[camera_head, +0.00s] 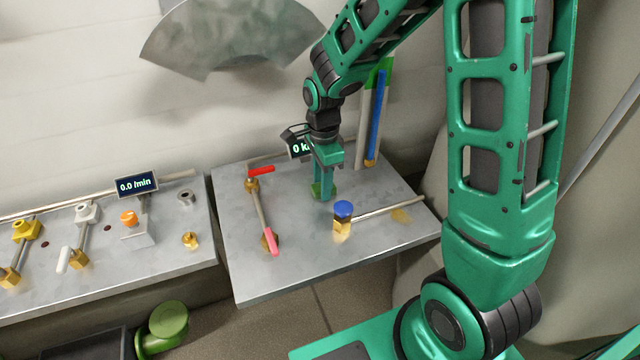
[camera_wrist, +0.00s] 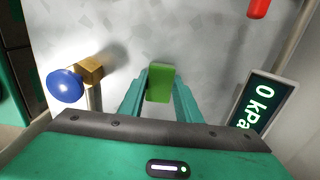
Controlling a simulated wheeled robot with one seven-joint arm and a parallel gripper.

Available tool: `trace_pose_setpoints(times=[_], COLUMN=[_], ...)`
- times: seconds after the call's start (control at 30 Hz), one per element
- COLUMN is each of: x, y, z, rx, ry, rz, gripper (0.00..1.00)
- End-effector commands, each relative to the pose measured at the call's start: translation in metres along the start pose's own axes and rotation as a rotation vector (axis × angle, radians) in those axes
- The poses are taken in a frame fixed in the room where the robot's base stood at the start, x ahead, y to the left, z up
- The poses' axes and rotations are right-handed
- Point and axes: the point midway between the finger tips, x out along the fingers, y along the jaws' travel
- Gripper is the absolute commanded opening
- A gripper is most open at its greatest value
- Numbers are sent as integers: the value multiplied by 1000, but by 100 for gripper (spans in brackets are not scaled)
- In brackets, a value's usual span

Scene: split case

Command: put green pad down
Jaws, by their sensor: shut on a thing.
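My gripper (camera_head: 322,190) points down over the right metal table, near its middle. In the wrist view my gripper (camera_wrist: 160,88) has its two fingers on either side of a green pad (camera_wrist: 160,82) and is shut on it. The green pad (camera_head: 317,189) shows in the head view as a small green piece at the fingertips, low over or touching the table top. I cannot tell whether it touches the surface.
A blue-knobbed brass valve (camera_head: 343,210) stands right of and in front of my gripper. A red-handled valve pipe (camera_head: 262,215) stands to the left. A "0 kPa" display (camera_head: 299,149) is close behind. Bare table (camera_head: 300,270) lies in front.

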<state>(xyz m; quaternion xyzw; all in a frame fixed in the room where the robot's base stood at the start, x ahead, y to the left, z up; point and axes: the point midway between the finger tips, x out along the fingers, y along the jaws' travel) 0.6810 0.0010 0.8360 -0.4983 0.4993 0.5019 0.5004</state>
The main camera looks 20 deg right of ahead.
Motion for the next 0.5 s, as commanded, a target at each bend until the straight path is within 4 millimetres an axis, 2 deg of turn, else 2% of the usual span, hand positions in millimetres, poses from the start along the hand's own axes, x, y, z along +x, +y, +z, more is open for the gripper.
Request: trace_pose_setpoints(times=[0.5], x=[8], y=[0], z=[0], rx=[1], ry=[0], rz=[0], gripper=[10])
